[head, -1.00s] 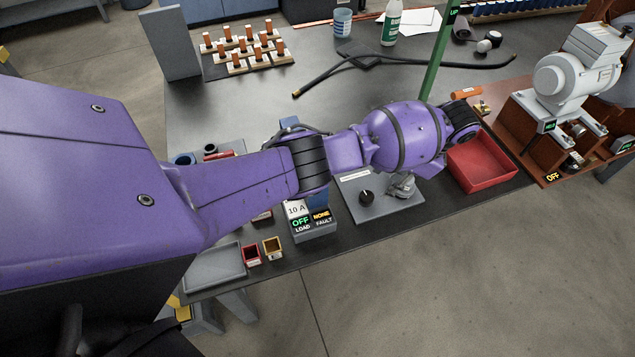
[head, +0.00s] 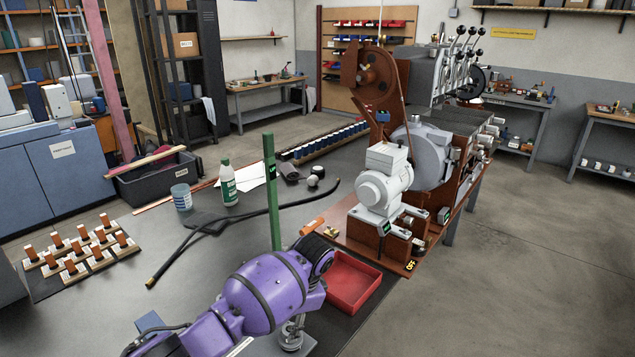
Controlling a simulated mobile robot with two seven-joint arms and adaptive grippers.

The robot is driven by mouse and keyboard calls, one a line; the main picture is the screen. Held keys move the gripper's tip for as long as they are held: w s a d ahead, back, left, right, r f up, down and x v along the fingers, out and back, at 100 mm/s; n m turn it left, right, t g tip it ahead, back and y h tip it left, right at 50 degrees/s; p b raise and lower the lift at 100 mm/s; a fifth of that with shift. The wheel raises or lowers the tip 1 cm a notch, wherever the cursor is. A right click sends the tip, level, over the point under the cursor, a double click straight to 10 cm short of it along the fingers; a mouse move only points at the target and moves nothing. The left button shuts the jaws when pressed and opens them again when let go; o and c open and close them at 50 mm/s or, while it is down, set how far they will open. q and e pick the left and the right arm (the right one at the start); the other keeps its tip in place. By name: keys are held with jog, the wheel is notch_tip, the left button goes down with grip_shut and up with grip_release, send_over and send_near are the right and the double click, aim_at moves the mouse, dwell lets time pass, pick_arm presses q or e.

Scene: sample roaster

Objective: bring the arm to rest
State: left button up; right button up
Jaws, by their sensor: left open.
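My left arm (head: 255,295) is purple with black ribbed joints. It comes in from the lower left and reaches over the front of the dark bench. Its far black joint (head: 318,254) is close to the green post (head: 271,190) and the red tray (head: 352,282) in the picture. The left gripper is mostly hidden by the arm, and I see nothing held. A metal fitting (head: 292,335) shows just below the arm. Whether the arm touches anything cannot be told. My right gripper is not in view.
A black hose (head: 185,243), a green-labelled bottle (head: 228,183) and a blue cup (head: 181,197) are on the bench. Orange pegs on wooden blocks (head: 78,250) stand at left. The floor at right is clear.

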pick_arm(q)
jog(key=w+d+n+t+h, duration=0.25)
jog(key=d+t+h, duration=0.35)
jog(key=d, duration=0.5)
jog(key=s+a+f+n+y+p, duration=0.1)
jog(key=s+a+f+n, duration=0.2)
jog(key=s+a, duration=0.4)
jog(key=s+a+f+n+t+p, duration=0.1)
jog(key=s+a+f+n, duration=0.2)
jog(key=s, duration=1.9)
jog(key=s+a+f+n+t+y+p, duration=0.1)
jog(key=s+a+f+n, duration=0.3)
jog(key=s+a, duration=0.8)
jog(key=s+f, duration=0.1)
jog(key=s, duration=0.1)
jog(key=shift+s+f+y, duration=0.25)
jog(key=shift+s+y, duration=0.05)
jog(key=shift+s, duration=0.1)
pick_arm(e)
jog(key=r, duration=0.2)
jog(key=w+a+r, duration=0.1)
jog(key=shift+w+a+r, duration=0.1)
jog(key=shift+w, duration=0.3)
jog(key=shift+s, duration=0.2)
